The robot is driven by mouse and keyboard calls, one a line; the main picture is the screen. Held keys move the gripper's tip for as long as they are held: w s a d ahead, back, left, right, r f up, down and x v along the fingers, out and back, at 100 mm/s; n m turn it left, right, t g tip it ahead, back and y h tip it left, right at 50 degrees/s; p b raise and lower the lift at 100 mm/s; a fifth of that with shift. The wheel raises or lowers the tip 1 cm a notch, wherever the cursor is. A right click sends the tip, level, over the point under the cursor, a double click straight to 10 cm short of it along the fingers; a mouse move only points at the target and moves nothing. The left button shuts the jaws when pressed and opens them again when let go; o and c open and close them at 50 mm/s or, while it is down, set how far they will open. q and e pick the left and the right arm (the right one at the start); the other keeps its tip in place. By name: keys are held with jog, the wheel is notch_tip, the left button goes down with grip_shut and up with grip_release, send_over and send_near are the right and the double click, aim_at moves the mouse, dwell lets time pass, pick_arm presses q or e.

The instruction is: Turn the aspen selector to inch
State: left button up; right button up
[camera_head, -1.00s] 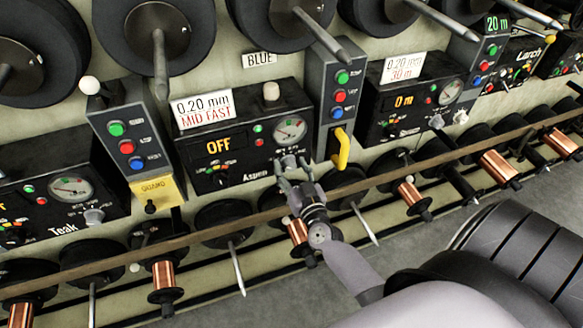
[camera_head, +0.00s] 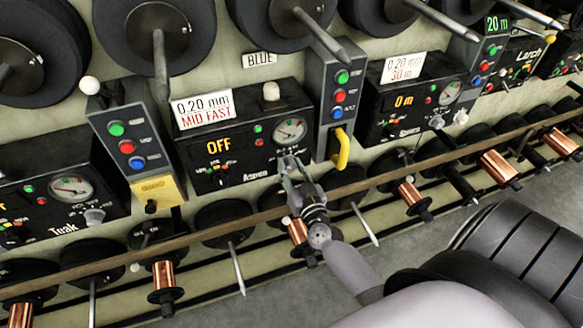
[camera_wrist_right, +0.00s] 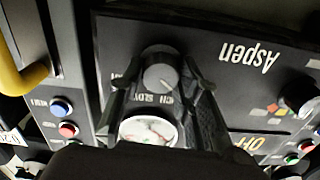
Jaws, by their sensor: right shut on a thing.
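The Aspen control box (camera_head: 262,110) is black, with an orange OFF display and a round gauge, in the middle of the head view. My right gripper (camera_head: 288,163) is at its lower right, below the gauge, and mostly hides the selector there. In the right wrist view, which is upside down, the grey selector knob (camera_wrist_right: 159,68) sits between the fingertips of my right gripper (camera_wrist_right: 163,82), which is shut on it. A light pointer line on the knob faces the partly hidden labels by the gauge (camera_wrist_right: 149,131). My left gripper is not in view.
A button post (camera_head: 337,100) with a yellow handle (camera_head: 342,148) stands just right of the box. A long brown rail (camera_head: 185,239) runs in front, below the panels, with copper spools around it. A second Aspen knob (camera_wrist_right: 298,97) is apart from my gripper.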

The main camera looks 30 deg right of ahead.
jog(key=m, duration=0.3)
jog(key=shift+m, duration=1.9)
jog(key=o, duration=1.1)
jog(key=shift+o, duration=0.2)
jog(key=v, duration=1.2)
